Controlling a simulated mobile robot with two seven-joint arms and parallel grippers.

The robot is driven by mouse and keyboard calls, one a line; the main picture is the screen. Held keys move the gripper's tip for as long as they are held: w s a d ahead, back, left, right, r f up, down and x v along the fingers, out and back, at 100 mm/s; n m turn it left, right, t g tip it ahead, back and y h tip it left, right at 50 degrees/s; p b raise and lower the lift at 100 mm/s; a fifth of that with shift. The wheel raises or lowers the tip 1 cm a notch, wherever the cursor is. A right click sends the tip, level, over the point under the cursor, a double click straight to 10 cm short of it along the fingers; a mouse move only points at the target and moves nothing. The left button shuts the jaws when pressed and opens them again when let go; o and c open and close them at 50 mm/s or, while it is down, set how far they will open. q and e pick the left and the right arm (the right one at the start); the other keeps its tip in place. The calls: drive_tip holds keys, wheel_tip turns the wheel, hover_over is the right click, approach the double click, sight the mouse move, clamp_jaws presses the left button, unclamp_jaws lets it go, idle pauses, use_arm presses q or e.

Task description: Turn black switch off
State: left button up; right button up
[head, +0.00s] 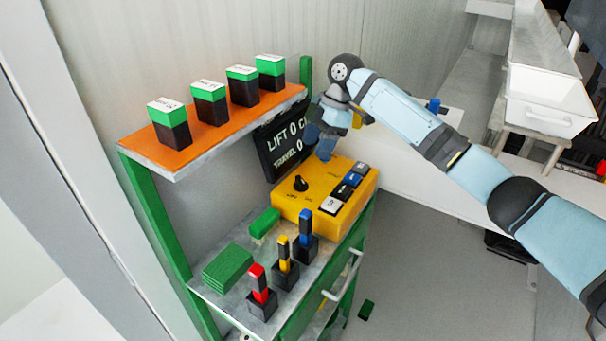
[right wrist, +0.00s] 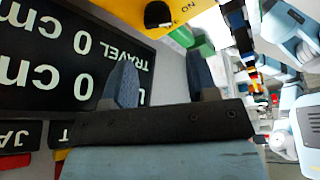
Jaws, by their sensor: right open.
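The black switch (head: 301,184) is a small round knob on top of the yellow control box (head: 330,178). It also shows at the top of the right wrist view (right wrist: 158,14), next to an upside-down "ON" label on the yellow surface. My right gripper (head: 319,143) is above the back edge of the box, in front of the display, and apart from the switch. In the right wrist view its two blue fingers (right wrist: 162,82) stand apart with nothing between them. My left gripper is not in view.
A black display (head: 285,145) reading LIFT and TRAVEL stands behind the box. Several push buttons (head: 343,191) line the box's right side. Red, yellow and blue levers (head: 284,256) stand in front. An orange shelf (head: 215,125) with green-and-black blocks is at upper left.

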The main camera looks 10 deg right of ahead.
sight(302, 179)
drive_tip(key=x, duration=0.8)
drive_tip(key=shift+f, duration=0.1)
drive_tip(key=shift+a+f, duration=0.25)
drive_tip(key=shift+f, duration=0.35)
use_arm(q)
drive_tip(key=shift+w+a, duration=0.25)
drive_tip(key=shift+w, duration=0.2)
